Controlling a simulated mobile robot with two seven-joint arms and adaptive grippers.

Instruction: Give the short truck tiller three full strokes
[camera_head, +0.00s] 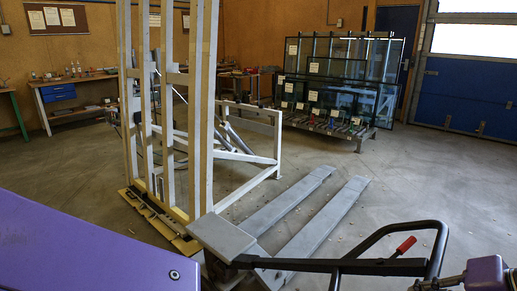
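The pallet truck (222,236) is grey, with two forks (325,215) lying low over the floor and pointing away from me to the right. Its black tiller (310,265) runs right from the truck's head, near level, and ends in a loop handle (400,226) with a red lever (406,245). My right gripper (432,284) shows only in part at the bottom right edge, close to the lower part of the loop. I cannot tell whether it touches the handle or how its fingers stand. A purple link of my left arm fills the lower left; its gripper is out of view.
A tall white and wooden tilting frame (200,120) stands on the floor left of the forks, with a yellow-edged base. A rack of glass panes (340,85) stands behind. A workbench (75,85) is at the back left. Floor right of the forks is clear.

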